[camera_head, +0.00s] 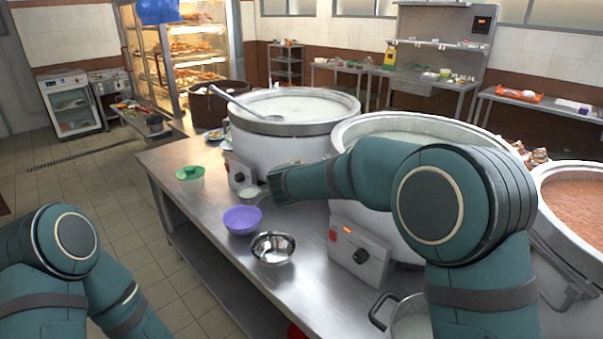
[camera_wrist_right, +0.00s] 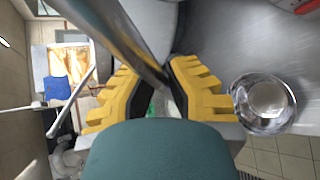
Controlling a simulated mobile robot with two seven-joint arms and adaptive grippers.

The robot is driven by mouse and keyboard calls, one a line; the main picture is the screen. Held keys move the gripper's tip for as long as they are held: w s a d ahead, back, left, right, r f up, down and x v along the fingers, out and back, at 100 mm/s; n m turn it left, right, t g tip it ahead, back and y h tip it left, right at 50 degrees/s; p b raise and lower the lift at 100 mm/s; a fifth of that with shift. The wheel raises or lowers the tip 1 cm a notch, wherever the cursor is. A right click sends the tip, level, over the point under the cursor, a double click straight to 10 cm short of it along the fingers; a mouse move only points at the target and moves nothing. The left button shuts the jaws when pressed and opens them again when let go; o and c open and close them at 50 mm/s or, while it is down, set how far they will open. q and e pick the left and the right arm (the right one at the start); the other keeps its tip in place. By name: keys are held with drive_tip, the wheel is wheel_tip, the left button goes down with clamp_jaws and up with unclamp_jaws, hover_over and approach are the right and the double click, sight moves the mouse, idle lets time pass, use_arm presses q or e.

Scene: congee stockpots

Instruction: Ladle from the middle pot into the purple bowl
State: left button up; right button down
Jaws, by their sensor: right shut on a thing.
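The middle pot (camera_head: 345,215) is a large white stockpot of pale congee, partly hidden by my right arm. The purple bowl (camera_head: 242,220) stands empty-looking on the steel counter, left of that pot. My right gripper (camera_wrist_right: 160,85) is shut on a metal ladle handle (camera_wrist_right: 128,38), seen in the right wrist view. In the head view a small cup with pale contents, apparently the ladle's cup (camera_head: 251,194), shows just behind the purple bowl, beside the end of my right arm. Whether it is over the bowl's rim is unclear. My left gripper is out of view.
A steel bowl (camera_head: 273,247) stands right of the purple bowl, and a green bowl (camera_head: 189,173) farther back. The left pot (camera_head: 290,142) has another ladle (camera_head: 240,105) resting in it. A pot of reddish food (camera_head: 575,195) stands at right. The counter's left front edge is clear.

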drive_tip(key=shift+f+b, duration=1.15)
drive_tip(key=shift+f, duration=0.6)
drive_tip(key=shift+f, duration=0.7)
drive_tip(key=shift+n+g+h, duration=0.5)
drive_tip(key=r+p, duration=0.1)
drive_tip(key=p, duration=0.2)
drive_tip(key=w+a+r+p, duration=0.1)
drive_tip(key=p, duration=0.2)
drive_tip(key=a+r+p, duration=0.1)
drive_tip(key=p, duration=0.2)
drive_tip(key=shift+w+r+p, duration=0.15)
drive_tip(key=shift+w+p, duration=0.05)
drive_tip(key=shift+p, duration=0.2)
drive_tip(key=shift+w+a+r+n+p, duration=0.3)
drive_tip(key=shift+w+a+r+p, duration=0.25)
drive_tip(key=shift+p, duration=1.7)
